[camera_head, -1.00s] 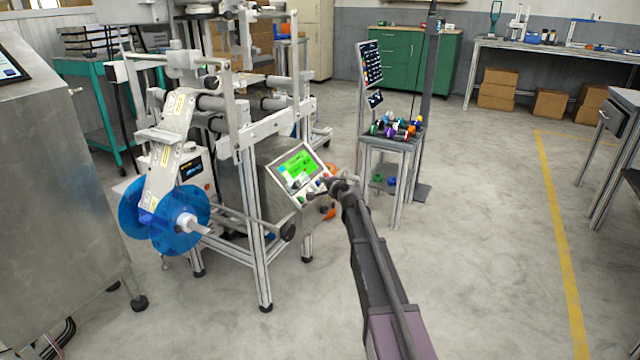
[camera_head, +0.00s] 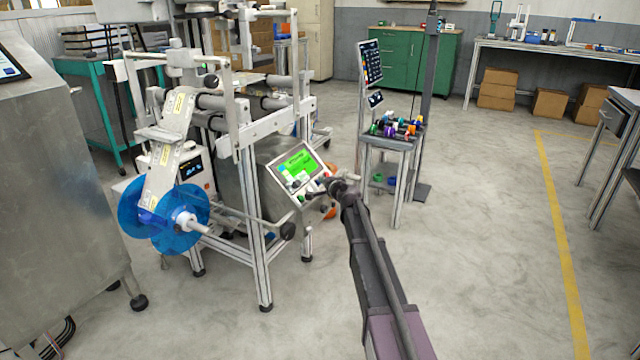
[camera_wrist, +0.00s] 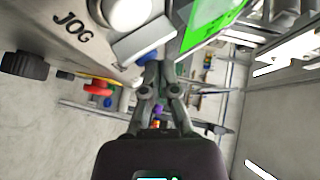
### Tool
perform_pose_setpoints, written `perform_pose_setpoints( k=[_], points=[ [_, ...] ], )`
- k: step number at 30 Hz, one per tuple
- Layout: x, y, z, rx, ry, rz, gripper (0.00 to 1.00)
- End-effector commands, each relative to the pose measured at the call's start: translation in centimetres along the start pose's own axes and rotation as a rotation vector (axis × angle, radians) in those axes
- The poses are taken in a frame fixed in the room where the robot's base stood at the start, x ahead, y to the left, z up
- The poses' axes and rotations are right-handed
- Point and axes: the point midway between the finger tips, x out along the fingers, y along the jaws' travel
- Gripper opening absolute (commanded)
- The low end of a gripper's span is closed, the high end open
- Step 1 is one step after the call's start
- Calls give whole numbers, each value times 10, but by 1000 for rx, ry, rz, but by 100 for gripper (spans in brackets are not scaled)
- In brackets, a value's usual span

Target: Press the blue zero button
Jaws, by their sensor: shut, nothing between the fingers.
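My gripper (camera_head: 328,183) is at the right side of the machine's control panel, close to its row of small buttons (camera_head: 301,197). In the wrist view my gripper (camera_wrist: 163,68) has its fingertips together and empty, just below the panel (camera_wrist: 65,42) edge in the picture. The panel carries the word JOG, a round white control (camera_wrist: 126,8) and a grey block (camera_wrist: 142,40). The green screen (camera_head: 298,166) is above the buttons and also shows in the wrist view (camera_wrist: 208,22).
The machine frame (camera_head: 257,215) and a blue reel (camera_head: 170,243) stand left of my gripper. A small table (camera_head: 388,143) with colourful items stands behind it to the right. Open concrete floor lies to the right.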

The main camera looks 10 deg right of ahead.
Motion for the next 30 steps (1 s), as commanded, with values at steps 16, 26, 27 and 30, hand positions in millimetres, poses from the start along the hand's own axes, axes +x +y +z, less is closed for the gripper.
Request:
perform_pose_setpoints(
  k=[16,26,27,30],
  points=[
    [3,1,2,0,-1,0,0],
    [0,-2,0,0,-1,0,0],
    [-1,-2,0,0,-1,0,0],
    [-3,-4,-1,0,-1,0,0]
  ],
)
